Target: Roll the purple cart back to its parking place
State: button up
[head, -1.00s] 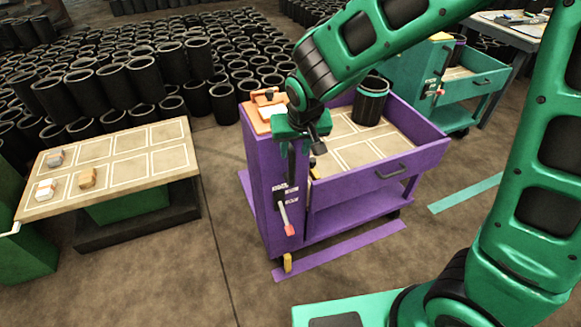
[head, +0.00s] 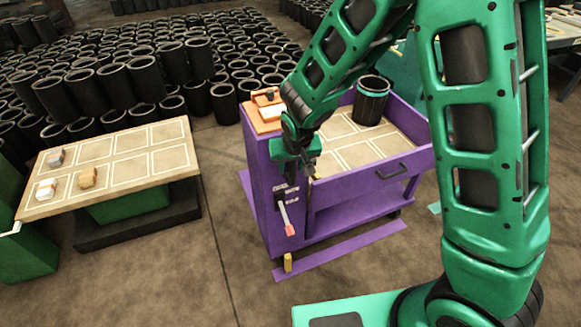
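The purple cart (head: 345,202) stands upright in the middle, with a tray top, an orange pad (head: 262,112) and a black sleeve (head: 371,101) in the tray. A lever with a red tip (head: 287,219) is on its near end panel. A yellow piece (head: 287,262) sits low at its near corner. A purple floor strip (head: 345,250) runs along its near side, and another purple piece shows at its left. My gripper (head: 306,170) points down at the near left edge of the tray, above the lever. Whether its fingers are open, or touch the cart, is unclear.
A board on a green stand (head: 115,165) with several small blocks is at the left. Many black sleeves (head: 110,85) fill the floor behind. A teal cart (head: 405,62) is partly hidden at the back right. Bare floor (head: 160,285) lies in front.

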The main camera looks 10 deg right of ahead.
jog(key=shift+w+f, duration=0.15)
jog(key=shift+f, duration=0.2)
jog(key=shift+c, duration=0.4)
